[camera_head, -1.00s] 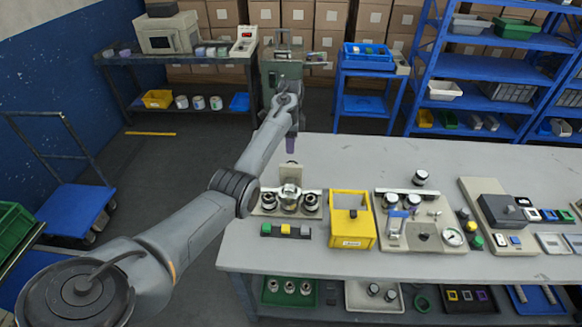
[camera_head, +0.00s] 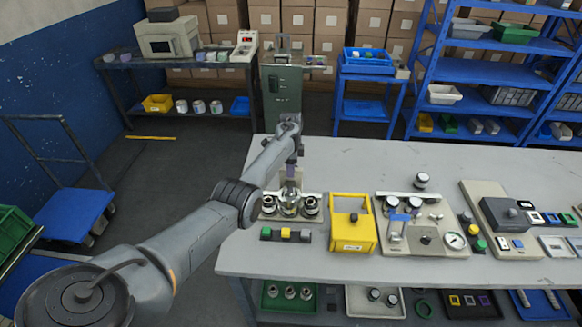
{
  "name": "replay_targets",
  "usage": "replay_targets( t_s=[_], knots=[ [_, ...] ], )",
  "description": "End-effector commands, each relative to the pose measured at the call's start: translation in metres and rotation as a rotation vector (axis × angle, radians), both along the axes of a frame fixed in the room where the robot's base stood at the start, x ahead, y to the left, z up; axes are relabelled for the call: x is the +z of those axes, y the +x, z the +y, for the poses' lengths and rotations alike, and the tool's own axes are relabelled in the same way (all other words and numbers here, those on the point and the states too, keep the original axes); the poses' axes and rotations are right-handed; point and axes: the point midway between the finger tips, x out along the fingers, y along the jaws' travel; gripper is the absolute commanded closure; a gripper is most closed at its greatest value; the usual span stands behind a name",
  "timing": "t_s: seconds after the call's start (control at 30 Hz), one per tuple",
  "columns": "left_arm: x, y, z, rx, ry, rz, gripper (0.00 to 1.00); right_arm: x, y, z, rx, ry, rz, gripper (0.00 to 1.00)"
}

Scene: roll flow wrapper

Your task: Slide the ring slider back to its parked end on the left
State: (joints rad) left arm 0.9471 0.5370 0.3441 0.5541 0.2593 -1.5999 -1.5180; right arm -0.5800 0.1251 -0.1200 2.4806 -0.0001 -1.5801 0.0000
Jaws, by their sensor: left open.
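My left gripper (camera_head: 291,172) points down at the back edge of a beige fixture plate (camera_head: 325,215) at the left end of the bench. Its fingers are small and partly merge with the parts behind, and it is open. Round metal parts (camera_head: 311,206) stand in a row on this plate. The middle one (camera_head: 289,206) is just in front of the gripper, and I cannot tell whether they touch. I cannot single out the ring slider for certain at this size. My right gripper is not in view.
A dark strip with coloured blocks (camera_head: 286,235) lies in front. The back of the grey bench (camera_head: 370,158) is clear.

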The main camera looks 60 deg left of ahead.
Motion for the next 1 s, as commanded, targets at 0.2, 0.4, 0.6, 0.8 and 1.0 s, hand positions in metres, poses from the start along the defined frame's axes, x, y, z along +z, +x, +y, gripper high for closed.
replay_targets(
  t_s=[0.2, 0.4, 0.6, 0.8, 1.0],
  knots=[
    [0.0, 0.0, 0.0, 0.0, 0.0, 0.0, 0.6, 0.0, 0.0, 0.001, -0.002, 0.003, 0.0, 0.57],
    [0.0, 0.0, 0.0, 0.0, 0.0, 0.0, 0.91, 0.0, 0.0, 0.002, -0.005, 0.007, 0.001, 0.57],
    [0.0, 0.0, 0.0, 0.0, 0.0, 0.0, 1.0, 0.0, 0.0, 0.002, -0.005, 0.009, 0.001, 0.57],
    [0.001, -0.002, 0.001, 0.0, 0.0, 0.001, 1.0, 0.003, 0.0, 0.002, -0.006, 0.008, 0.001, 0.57],
    [0.006, -0.02, 0.014, 0.001, 0.0, 0.004, 1.0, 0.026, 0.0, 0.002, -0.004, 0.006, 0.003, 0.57]
  ],
)
